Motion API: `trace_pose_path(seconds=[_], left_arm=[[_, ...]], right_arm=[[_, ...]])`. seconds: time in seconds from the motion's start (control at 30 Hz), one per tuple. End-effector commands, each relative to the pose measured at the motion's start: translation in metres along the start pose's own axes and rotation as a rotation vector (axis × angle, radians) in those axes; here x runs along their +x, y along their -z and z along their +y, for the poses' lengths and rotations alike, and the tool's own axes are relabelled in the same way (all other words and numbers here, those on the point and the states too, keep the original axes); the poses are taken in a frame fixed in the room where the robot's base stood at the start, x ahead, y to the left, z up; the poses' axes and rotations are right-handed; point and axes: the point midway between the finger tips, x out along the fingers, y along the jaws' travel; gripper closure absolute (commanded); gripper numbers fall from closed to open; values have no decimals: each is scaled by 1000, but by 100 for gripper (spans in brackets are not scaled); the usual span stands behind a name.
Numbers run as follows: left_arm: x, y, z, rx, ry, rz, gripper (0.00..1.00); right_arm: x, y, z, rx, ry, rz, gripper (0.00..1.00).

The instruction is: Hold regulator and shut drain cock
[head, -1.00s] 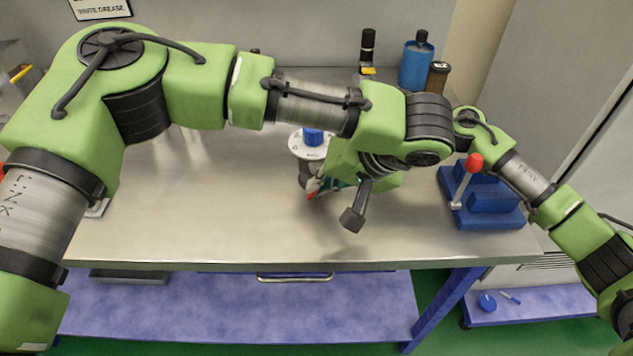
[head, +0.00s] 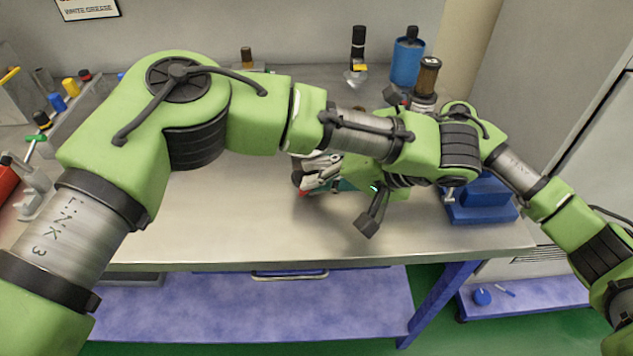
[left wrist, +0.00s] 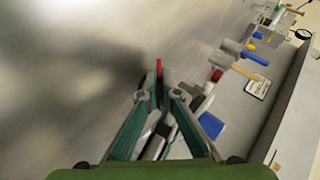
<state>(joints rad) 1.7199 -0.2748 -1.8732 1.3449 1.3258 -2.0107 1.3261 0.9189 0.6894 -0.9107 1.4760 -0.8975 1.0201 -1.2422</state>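My left gripper (head: 322,176) reaches down to the left at the regulator near the middle of the bench. In the left wrist view its fingers (left wrist: 156,84) come close together around a thin red piece (left wrist: 159,68), which looks like the drain cock's handle. The red also shows in the head view (head: 304,193), low beside a dark rounded part. The regulator's blue knob (left wrist: 211,124) shows to the right of the fingers in the left wrist view; in the head view my left arm and gripper cover most of the regulator. My right gripper is hidden behind my left arm.
A blue block fixture (head: 484,208) stands at the bench's right end, partly covered by my arms. A blue canister (head: 407,63) and a brown-topped cylinder (head: 427,76) stand at the back right. The front of the bench (head: 215,225) is clear.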

Motion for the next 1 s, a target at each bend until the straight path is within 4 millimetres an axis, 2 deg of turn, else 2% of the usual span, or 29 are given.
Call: trace_pose_path(seconds=[0.03,0.1,0.67,1.0], left_arm=[[1,0,-1,-1,3,-3,100],[1,0,-1,-1,2,-3,78],[1,0,-1,-6,-13,-1,78],[3,1,-11,-103,-241,2,78]], right_arm=[[0,3,1,3,-2,5,82],[0,3,1,3,-2,5,82],[0,3,0,3,-1,4,82],[0,3,0,2,-1,4,82]])
